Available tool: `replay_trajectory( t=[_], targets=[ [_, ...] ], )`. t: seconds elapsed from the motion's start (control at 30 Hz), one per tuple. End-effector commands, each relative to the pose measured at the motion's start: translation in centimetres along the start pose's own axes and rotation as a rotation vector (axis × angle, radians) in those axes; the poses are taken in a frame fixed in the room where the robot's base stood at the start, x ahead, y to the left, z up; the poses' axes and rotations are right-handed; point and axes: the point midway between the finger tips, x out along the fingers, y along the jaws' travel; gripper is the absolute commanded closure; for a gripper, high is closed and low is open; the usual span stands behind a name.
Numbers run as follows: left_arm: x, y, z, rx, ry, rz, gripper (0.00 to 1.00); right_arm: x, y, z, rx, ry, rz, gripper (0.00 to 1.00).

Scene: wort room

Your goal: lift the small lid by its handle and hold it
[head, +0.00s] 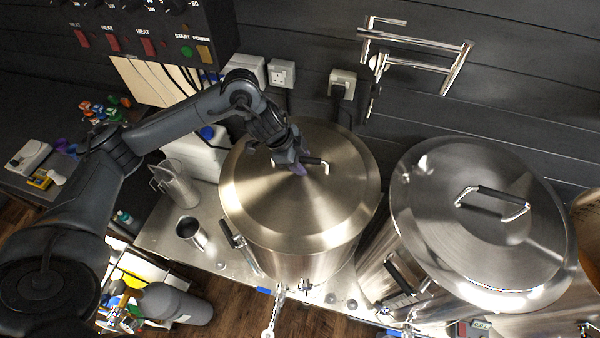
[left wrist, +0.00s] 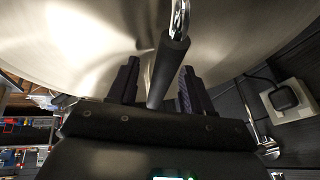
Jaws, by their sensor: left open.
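The small lid (head: 300,220) is a round brushed-metal lid sitting on the left kettle (head: 300,264). Its handle, a metal bar with a black grip (head: 313,161), stands near the lid's middle and is partly hidden by my gripper. In the left wrist view the black grip (left wrist: 169,68) runs between the two fingers of my left gripper (left wrist: 156,88), which is open around it. Whether a finger touches the grip I cannot tell. The left gripper shows in the head view (head: 296,164) just over the lid. My right gripper is not in view.
A second, larger kettle with a metal lid (head: 450,220) and its own handle (head: 492,197) stands at the right. A pot-filler tap (head: 420,55) is on the back wall. A control panel (head: 150,30) hangs at upper left. A metal cup (head: 190,231) stands left of the kettle.

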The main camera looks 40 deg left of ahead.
Motion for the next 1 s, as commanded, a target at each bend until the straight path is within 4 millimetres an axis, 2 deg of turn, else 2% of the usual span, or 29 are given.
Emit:
replay_trajectory(
  t=[0.07,0.37,0.77,1.0],
  targets=[
    [0.0,0.0,0.0,0.000,0.000,0.000,0.53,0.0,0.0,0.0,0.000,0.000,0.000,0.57],
    [0.0,0.0,0.0,0.000,0.000,0.000,0.99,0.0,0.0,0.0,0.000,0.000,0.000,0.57],
    [-0.3,-0.2,-0.2,0.000,0.004,-0.004,1.00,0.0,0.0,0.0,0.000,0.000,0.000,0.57],
    [-1.2,-0.4,-0.7,0.001,0.006,-0.005,1.00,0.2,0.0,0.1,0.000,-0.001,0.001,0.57]
  ],
)
